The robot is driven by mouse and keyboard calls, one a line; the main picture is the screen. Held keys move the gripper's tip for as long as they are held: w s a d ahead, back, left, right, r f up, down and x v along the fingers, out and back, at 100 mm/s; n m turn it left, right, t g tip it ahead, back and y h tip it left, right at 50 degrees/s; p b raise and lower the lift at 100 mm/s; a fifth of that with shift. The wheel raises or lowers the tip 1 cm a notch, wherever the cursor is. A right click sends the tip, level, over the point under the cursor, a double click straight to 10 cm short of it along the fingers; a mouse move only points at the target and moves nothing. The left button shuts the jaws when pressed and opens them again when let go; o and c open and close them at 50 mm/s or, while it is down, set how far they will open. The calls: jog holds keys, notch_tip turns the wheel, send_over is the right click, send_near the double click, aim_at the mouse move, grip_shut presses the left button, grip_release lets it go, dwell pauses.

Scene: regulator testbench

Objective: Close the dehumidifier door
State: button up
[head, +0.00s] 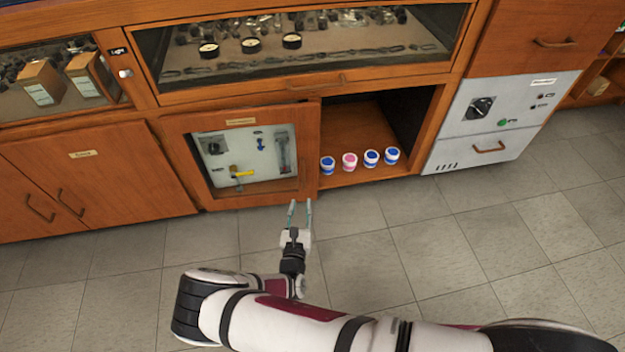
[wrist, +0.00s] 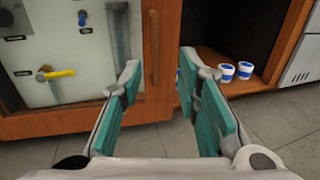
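A wooden-framed glass door (head: 309,150) stands low in the cabinet, with a small label on its top rail too small to read. I cannot tell for certain that it is the dehumidifier door, or whether it is fully shut. In the wrist view its right stile carries a vertical wooden handle (wrist: 153,45). Behind the glass is a pale panel (head: 240,155) with a yellow lever (head: 242,174). My gripper (head: 301,203) is open and empty, in front of the door's lower right corner. In the wrist view the teal-padded fingers (wrist: 160,80) are spread, with the handle beyond them.
Right of the door is an open compartment (head: 350,112) with several blue-and-white and pink-and-white jars (head: 349,161). A grey unit (head: 500,120) with a knob and drawer handle stands further right. A double-door cupboard (head: 110,180) is at left. The tiled floor (head: 430,250) in front is clear.

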aim_at(303, 175)
jog(key=shift+y, duration=0.4)
jog(key=w+b, duration=0.1)
jog(key=w, duration=0.3)
jog(key=w+b, duration=0.2)
jog(key=w, duration=0.3)
jog(key=w+b, duration=0.2)
jog(key=w, duration=0.2)
jog(key=shift+w+a, duration=0.3)
jog(key=shift+c, duration=0.2)
grip_shut()
